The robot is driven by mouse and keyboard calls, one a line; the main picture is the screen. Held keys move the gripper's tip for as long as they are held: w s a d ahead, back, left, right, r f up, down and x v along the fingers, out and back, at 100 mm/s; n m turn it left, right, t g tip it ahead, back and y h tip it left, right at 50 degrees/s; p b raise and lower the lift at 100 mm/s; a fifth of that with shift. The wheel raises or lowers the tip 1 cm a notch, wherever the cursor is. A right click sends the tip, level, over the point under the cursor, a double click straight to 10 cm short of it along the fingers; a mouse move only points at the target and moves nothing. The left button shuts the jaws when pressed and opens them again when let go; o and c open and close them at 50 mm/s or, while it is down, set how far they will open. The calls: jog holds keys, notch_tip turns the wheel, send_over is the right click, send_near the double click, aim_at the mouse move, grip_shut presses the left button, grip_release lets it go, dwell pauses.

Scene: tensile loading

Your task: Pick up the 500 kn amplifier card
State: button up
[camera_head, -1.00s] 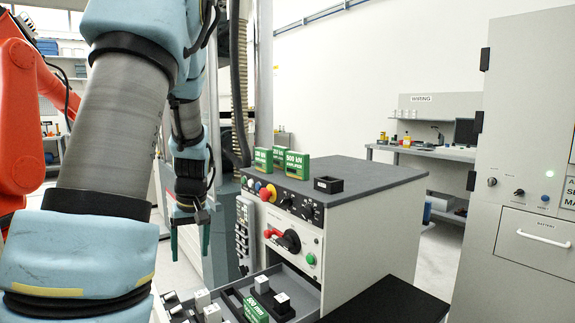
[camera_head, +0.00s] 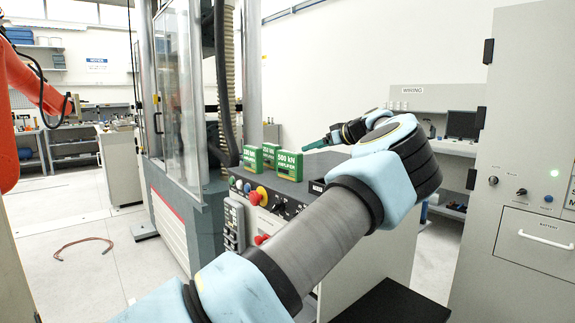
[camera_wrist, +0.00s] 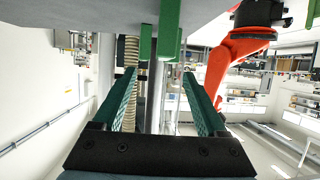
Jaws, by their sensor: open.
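The 500 kN amplifier card (camera_head: 289,163) is a green block standing upright on the dark cabinet top (camera_head: 318,165), rightmost of the cards, its white label facing the head camera. Two similar green cards, one at the left (camera_head: 252,159) and one behind (camera_head: 271,153), stand beside it. My gripper (camera_head: 308,147) reaches in from the right, with its green fingers pointing left just right of the 500 kN card. In the wrist view my gripper (camera_wrist: 160,74) is open and empty. Green card edges show ahead between the fingers, upside down; their labels are not visible there.
The front panel has knobs and a red button (camera_head: 255,198). A glass-doored machine (camera_head: 180,95) stands behind left. A grey cabinet (camera_head: 520,170) stands at right.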

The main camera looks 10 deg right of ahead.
aim_at(296, 153)
jog(key=p+x, duration=0.1)
jog(key=x, duration=0.1)
jog(key=p+x, duration=0.1)
jog(key=x, duration=0.2)
jog(key=a+r+p+x, duration=0.1)
jog(key=p+x, duration=0.1)
jog(key=x, duration=0.1)
jog(key=shift+w+a+f, duration=0.1)
jog(key=shift+w+f, duration=0.2)
jog(key=shift+a, duration=0.1)
grip_shut()
dwell(1.0)
